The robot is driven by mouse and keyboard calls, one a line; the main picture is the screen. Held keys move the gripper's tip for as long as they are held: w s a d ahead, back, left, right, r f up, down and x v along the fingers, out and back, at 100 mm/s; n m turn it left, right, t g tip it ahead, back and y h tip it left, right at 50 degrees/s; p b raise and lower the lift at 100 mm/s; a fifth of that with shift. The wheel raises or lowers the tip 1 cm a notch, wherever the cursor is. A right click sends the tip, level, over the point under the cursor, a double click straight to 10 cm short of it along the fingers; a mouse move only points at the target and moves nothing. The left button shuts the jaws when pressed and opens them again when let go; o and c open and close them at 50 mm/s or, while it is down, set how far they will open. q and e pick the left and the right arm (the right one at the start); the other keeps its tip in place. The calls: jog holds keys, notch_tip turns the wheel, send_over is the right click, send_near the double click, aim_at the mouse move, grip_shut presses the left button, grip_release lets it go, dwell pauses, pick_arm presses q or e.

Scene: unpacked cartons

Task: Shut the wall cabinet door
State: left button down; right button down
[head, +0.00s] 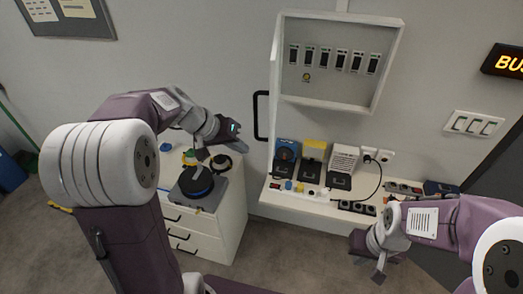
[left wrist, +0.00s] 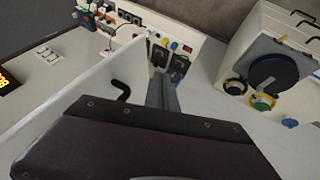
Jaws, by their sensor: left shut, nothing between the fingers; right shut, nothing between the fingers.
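The white wall cabinet (head: 340,62) hangs open on the back wall. Its door (head: 274,92) is swung out on the left side and shows nearly edge-on, with a black bar handle (head: 259,116) on its outer face. In the left wrist view the door (left wrist: 75,108) is a pale panel with the black handle (left wrist: 121,91). My left gripper (head: 202,154) is shut and empty, left of the door and apart from the handle. Its fingers also show in the left wrist view (left wrist: 163,84). My right gripper (head: 379,275) is shut and empty, low at the right.
Below the cabinet a white wall shelf (head: 284,196) carries chargers, sockets and small parts. At the left, a white drawer unit (head: 232,215) bears a grey device with a black disc (head: 197,184).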

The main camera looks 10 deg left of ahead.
pick_arm(q)
jog(key=w+d+f+p, duration=0.2)
jog(key=d+f, duration=0.1)
jog(key=d, duration=0.2)
jog(key=shift+w+f+p, duration=0.15)
jog(key=shift+w+p, duration=0.15)
